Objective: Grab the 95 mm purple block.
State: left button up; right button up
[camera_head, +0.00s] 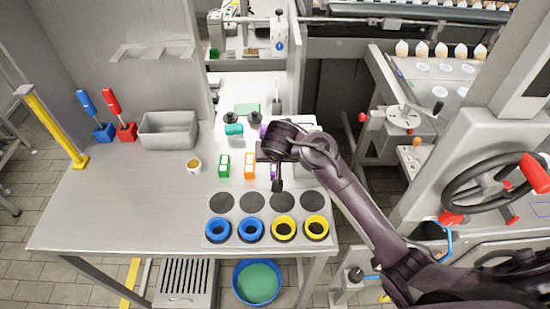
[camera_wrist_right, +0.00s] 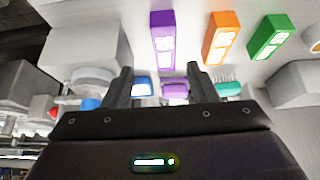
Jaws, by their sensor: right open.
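A purple block (camera_wrist_right: 162,42) with a white label stands on the table in the right wrist view. In the head view the purple block (camera_head: 273,172) is mostly hidden behind my right gripper (camera_head: 277,186). In the wrist view my right gripper (camera_wrist_right: 160,67) is open, its two fingers apart with nothing held between them. The purple block appears beyond the fingertips, roughly in line with the gap. A second, smaller purple piece (camera_wrist_right: 175,90) shows between the fingers, farther off. I cannot read a size on either. My left gripper is not in view.
An orange block (camera_head: 249,166) and a green block (camera_head: 224,166) stand left of the purple one. Blue rings (camera_head: 218,242) and yellow rings (camera_head: 316,239) lie near the front edge. A grey bin (camera_head: 168,142) and a cup (camera_head: 193,166) are left.

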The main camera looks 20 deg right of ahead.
aim_at(275, 165)
jog(key=x, duration=0.2)
jog(key=shift+a+f, duration=0.15)
jog(key=shift+f, duration=0.2)
jog(key=x, duration=0.3)
jog(key=shift+w+a, duration=0.1)
jog(key=shift+a, duration=0.05)
jog(key=shift+w+f, duration=0.2)
jog(key=shift+f, duration=0.15)
jog(key=c, duration=0.7)
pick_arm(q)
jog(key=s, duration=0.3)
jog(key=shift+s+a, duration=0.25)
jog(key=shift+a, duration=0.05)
pick_arm(e)
grip_shut()
